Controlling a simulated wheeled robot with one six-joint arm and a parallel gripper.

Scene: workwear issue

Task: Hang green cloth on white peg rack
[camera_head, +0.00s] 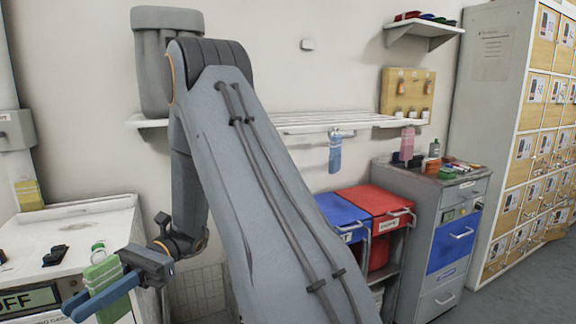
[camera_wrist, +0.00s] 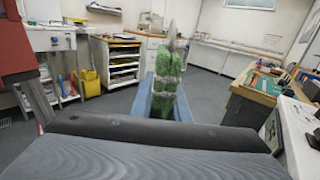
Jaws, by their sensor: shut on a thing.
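My gripper (camera_head: 103,293) is at the lower left of the head view, its blue fingers shut on the green cloth (camera_head: 102,272). The cloth stands up between the fingers, in front of the white cabinet. In the wrist view the green cloth (camera_wrist: 168,82), banded with pale strips, is between the blue fingers (camera_wrist: 165,100). The white rack (camera_head: 350,121) runs along the wall behind my arm, well to the right of my gripper. A blue cloth (camera_head: 335,155) and a pink cloth (camera_head: 407,145) hang from it. My arm hides part of the rack, and individual pegs are hard to tell.
Below the rack are a blue bin (camera_head: 340,208) and a red bin (camera_head: 378,200). A grey drawer cabinet (camera_head: 425,193) with small items on top stands to their right. A white cabinet (camera_head: 70,235) with a bottle and a dark object is near my gripper. Lockers (camera_head: 505,130) stand far right.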

